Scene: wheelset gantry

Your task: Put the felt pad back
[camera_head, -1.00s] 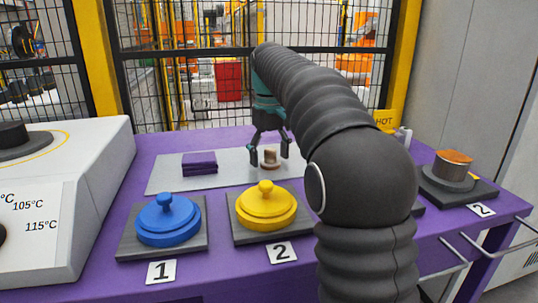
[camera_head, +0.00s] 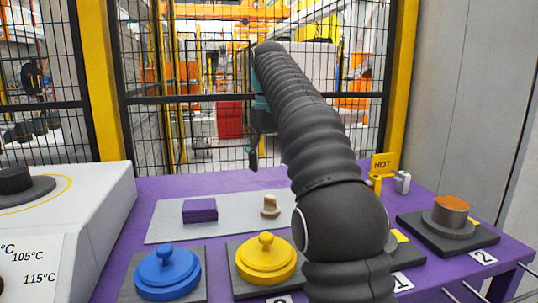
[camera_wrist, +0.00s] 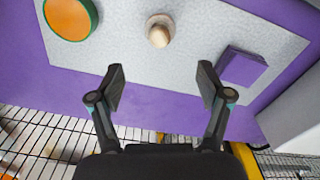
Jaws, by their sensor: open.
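I cannot tell for sure which thing is the felt pad. A flat purple block (camera_head: 200,210), layered like felt, lies on the grey sheet (camera_head: 163,226) towards the left. To its right stands a small beige knobbed piece (camera_head: 269,207) with a wider foot. In the wrist view the knobbed piece (camera_wrist: 159,31) is beyond my fingertips, with the purple block (camera_wrist: 243,66) to the right. My gripper (camera_wrist: 160,85) is open and empty above the sheet, apart from both. In the head view my gripper (camera_head: 254,155) is partly hidden by my arm.
Blue (camera_head: 167,271) and yellow (camera_head: 265,258) knobbed lids sit on dark plates in front. A copper-topped cylinder (camera_head: 450,212) stands at right near a HOT sign (camera_head: 384,164). An orange disc with a green rim (camera_wrist: 70,18) lies on the sheet. A mesh fence stands behind.

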